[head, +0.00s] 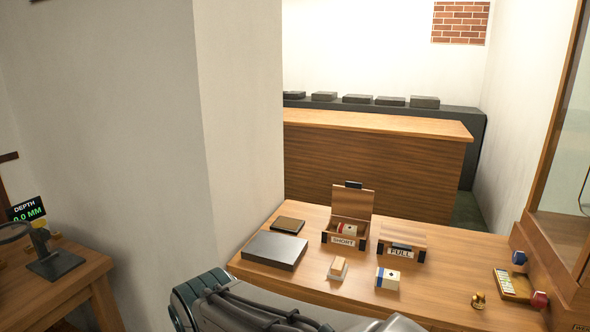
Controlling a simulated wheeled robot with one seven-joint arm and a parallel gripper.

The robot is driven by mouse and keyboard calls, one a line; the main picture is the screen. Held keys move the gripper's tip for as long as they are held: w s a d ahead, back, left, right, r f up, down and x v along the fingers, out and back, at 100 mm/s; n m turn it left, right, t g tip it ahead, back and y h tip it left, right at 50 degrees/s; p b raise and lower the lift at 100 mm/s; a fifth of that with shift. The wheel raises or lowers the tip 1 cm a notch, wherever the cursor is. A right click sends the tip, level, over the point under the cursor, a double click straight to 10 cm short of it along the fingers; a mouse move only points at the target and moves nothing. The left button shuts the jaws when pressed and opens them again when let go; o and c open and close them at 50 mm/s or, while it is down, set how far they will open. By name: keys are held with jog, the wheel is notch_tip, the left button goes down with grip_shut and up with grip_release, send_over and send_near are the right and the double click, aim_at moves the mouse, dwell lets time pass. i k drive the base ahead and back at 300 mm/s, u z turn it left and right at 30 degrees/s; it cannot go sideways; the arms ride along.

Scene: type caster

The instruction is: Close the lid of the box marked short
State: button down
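The wooden box marked SHORT (343,241) stands on the wooden table. Its lid (352,201) is open and stands nearly upright at the back, with a dark tab (353,185) on its top edge. A white block with red and blue marks (347,230) lies inside the box. Part of my arm (250,302) crosses the bottom of the view, in front of the table. My gripper is not in view.
A shut box marked FULL (401,252) stands close on the right. Two small blocks (338,268) (388,279) lie in front. A dark slab (275,250) and a brown pad (288,224) lie left. A brass object (478,300) and tray (513,286) sit at right.

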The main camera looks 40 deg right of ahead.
aim_at(352, 200)
jog(key=z, duration=0.55)
jog(key=i, duration=0.75)
jog(key=z, duration=0.9)
